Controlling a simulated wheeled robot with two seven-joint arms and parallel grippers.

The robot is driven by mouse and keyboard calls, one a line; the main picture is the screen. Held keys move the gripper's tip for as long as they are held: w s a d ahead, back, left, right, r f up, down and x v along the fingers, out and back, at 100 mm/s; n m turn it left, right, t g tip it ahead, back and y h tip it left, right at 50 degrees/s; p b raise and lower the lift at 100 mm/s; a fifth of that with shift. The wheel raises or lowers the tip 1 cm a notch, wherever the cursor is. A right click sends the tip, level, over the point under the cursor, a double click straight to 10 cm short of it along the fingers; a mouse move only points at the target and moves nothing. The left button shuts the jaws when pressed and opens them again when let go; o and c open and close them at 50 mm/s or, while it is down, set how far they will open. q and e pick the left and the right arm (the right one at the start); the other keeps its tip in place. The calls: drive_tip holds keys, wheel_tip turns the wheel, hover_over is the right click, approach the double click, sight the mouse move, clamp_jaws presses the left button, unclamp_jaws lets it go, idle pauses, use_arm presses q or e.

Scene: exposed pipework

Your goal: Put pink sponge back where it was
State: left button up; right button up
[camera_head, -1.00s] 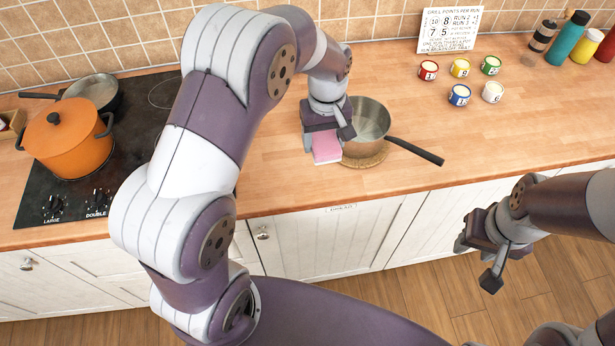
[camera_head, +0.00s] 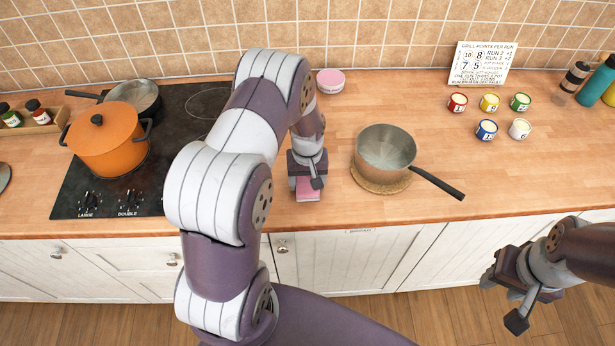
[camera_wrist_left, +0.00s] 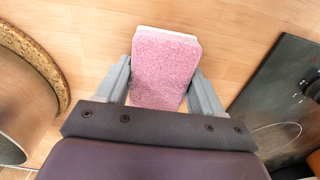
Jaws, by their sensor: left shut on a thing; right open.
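The pink sponge (camera_head: 308,189) has a pale layer on one face. My left gripper (camera_head: 307,180) is shut on it, over the wooden counter between the hob and the saucepan. In the left wrist view the sponge (camera_wrist_left: 166,68) sits between the two grey fingers, its far end sticking out past them. I cannot tell whether it touches the counter. My right gripper (camera_head: 508,298) is open and empty, in front of the cabinets at the lower right, below counter height.
A saucepan (camera_head: 386,150) stands on a cork mat (camera_head: 381,184), its handle pointing right. A hob (camera_head: 70,195) with an orange pot (camera_head: 105,145) is at left. A pink round tub (camera_head: 331,80) is at the back. Small numbered pots (camera_head: 487,129) stand at right.

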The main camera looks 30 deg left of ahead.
use_arm(q)
drive_tip(key=shift+f, duration=0.15)
drive_tip(key=o, duration=0.8)
drive_tip(key=shift+o, duration=1)
drive_tip(key=shift+r, duration=0.5)
wheel_tip(320, 180, up, 12)
drive_tip(key=b, duration=0.3)
drive_tip(key=s+d+r+m, duration=0.1)
drive_tip(key=s+d+m, duration=0.2)
drive_tip(key=s, duration=0.3)
drive_tip(key=s+d+r+m+t, duration=0.1)
drive_tip(key=s+d+m, duration=0.2)
drive_tip(key=s+d, duration=0.2)
drive_tip(key=shift+s+r+m, duration=0.3)
drive_tip(key=shift+s+r, duration=0.05)
drive_tip(key=shift+s, duration=0.9)
